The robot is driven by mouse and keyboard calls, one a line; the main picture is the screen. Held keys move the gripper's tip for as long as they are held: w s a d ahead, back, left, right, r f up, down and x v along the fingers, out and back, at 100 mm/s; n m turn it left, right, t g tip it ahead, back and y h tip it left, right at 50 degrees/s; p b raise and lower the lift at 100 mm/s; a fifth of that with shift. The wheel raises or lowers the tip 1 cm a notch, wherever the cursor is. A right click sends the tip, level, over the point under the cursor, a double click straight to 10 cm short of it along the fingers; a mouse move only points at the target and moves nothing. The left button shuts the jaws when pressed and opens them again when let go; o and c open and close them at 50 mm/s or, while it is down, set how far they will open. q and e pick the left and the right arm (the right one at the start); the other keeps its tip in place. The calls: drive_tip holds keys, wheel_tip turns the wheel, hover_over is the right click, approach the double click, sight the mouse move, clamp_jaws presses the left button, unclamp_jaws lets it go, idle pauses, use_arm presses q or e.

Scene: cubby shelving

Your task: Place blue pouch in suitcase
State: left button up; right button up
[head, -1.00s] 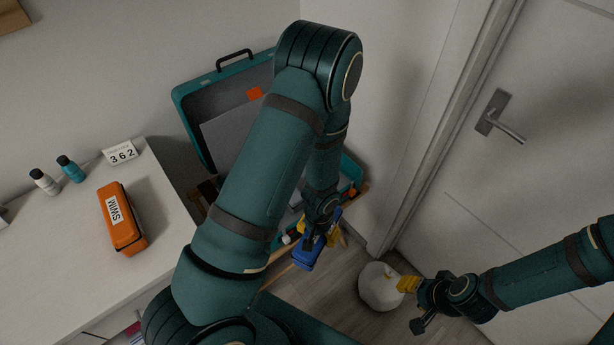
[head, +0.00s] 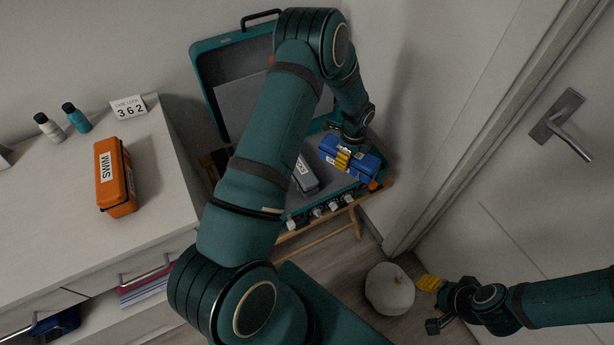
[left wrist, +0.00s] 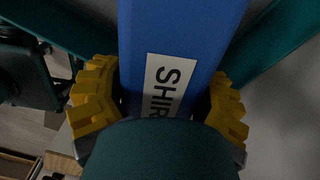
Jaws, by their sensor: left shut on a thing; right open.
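The blue pouch (head: 362,163) is held by my left gripper (head: 343,158), over the right part of the open teal suitcase (head: 215,95). In the left wrist view the blue pouch (left wrist: 185,45) fills the middle, with a white label starting "SHIR", between the yellow fingers of my left gripper (left wrist: 160,105). The suitcase lid stands up at the back; my left arm hides part of its inside. A grey pouch (head: 304,176) with a white label lies in the suitcase. I cannot tell whether the blue pouch touches the suitcase. My right gripper (head: 432,303) is open and empty at lower right.
The suitcase rests on a wooden stand (head: 330,217). A white dresser (head: 60,225) at left bears an orange SWIM pouch (head: 115,178), two bottles and a 362 card (head: 128,106). A white round object (head: 389,289) sits on the floor beside the door (head: 540,210).

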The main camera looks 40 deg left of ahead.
use_arm(q)
drive_tip(key=w+a+m+b, duration=0.2)
drive_tip(key=w+a+m, duration=0.1)
drive_tip(key=a+m, duration=0.25)
drive_tip(key=f, duration=0.3)
drive_tip(key=f+b, duration=0.1)
drive_tip(key=f, duration=0.3)
drive_tip(key=f+b, duration=0.1)
drive_tip(key=f, duration=0.2)
drive_tip(key=shift+w+a+f, duration=0.2)
drive_tip(key=shift+a+f, duration=0.1)
drive_tip(key=shift+f, duration=0.1)
drive_tip(key=o, duration=1.4)
drive_tip(key=shift+c, duration=0.2)
